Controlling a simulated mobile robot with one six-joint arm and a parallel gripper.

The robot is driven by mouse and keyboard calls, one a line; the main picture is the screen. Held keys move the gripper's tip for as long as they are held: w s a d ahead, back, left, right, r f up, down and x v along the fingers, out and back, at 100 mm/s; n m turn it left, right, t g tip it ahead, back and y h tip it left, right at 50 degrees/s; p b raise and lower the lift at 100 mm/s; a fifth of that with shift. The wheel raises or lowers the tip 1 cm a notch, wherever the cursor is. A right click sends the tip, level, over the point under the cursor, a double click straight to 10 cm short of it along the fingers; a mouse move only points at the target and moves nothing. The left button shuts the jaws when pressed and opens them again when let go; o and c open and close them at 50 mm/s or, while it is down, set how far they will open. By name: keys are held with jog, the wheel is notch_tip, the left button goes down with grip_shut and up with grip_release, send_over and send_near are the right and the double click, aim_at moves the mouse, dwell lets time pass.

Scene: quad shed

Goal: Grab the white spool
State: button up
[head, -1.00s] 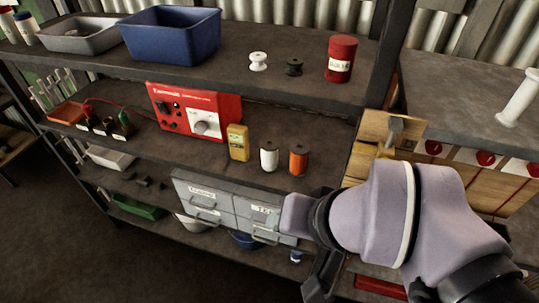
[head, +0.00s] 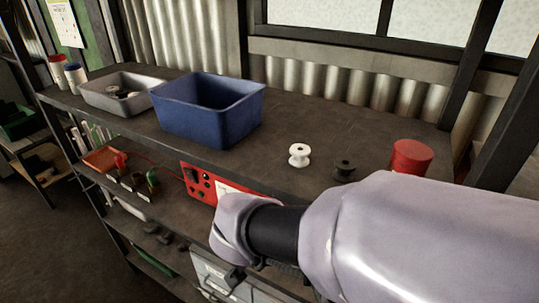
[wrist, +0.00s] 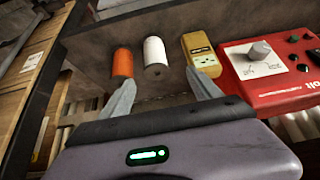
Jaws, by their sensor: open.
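A white spool (wrist: 155,50) stands between an orange spool (wrist: 122,62) and a yellow meter (wrist: 198,50) in the wrist view, which is turned upside down. My gripper (wrist: 162,90) is open and empty. Its two fingers point at the white spool, a little short of it, with the spool in the gap ahead, nearer the left finger. In the head view my arm hides the gripper and this spool. A small white bobbin-shaped spool (head: 299,155) stands on the top shelf there, beside a black one (head: 344,169).
A red power supply box (wrist: 268,70) is close to the right finger, past the meter. On the top shelf are a blue bin (head: 207,112), a grey tray (head: 116,95) and a red can (head: 411,159). A shelf board and upright frame the space around my gripper.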

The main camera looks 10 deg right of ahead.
jog(key=b+x, duration=0.1)
jog(key=x, duration=0.4)
jog(key=b+x, duration=0.2)
jog(key=x, duration=0.3)
jog(key=s+d+b+x, duration=0.1)
jog(key=x, duration=0.4)
jog(key=shift+b, duration=0.3)
